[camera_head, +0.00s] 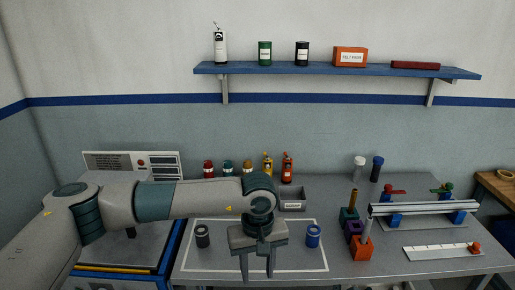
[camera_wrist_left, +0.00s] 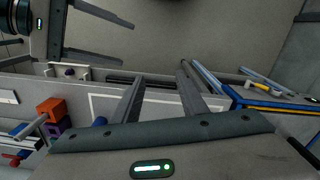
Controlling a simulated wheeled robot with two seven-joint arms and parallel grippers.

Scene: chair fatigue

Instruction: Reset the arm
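My left arm (camera_head: 150,201) reaches in from the left of the head view, across the bench. My left gripper (camera_head: 257,272) points down over the white-outlined area, its two fingers apart with nothing between them. A dark ring-shaped part (camera_head: 202,236) stands to its left and a blue one (camera_head: 313,236) to its right, both apart from it. In the left wrist view the left fingers (camera_wrist_left: 160,82) are also spread and empty. My right gripper (camera_wrist_left: 125,45) shows at the upper left there, its fingers apart and empty. It is not clearly seen in the head view.
Several bottles (camera_head: 268,165) and a grey bin (camera_head: 292,199) stand behind my left gripper. Coloured blocks (camera_head: 354,228) and a rail fixture (camera_head: 424,207) stand to the right. A blue shelf (camera_head: 335,70) hangs above. The bench front right of the gripper is partly clear.

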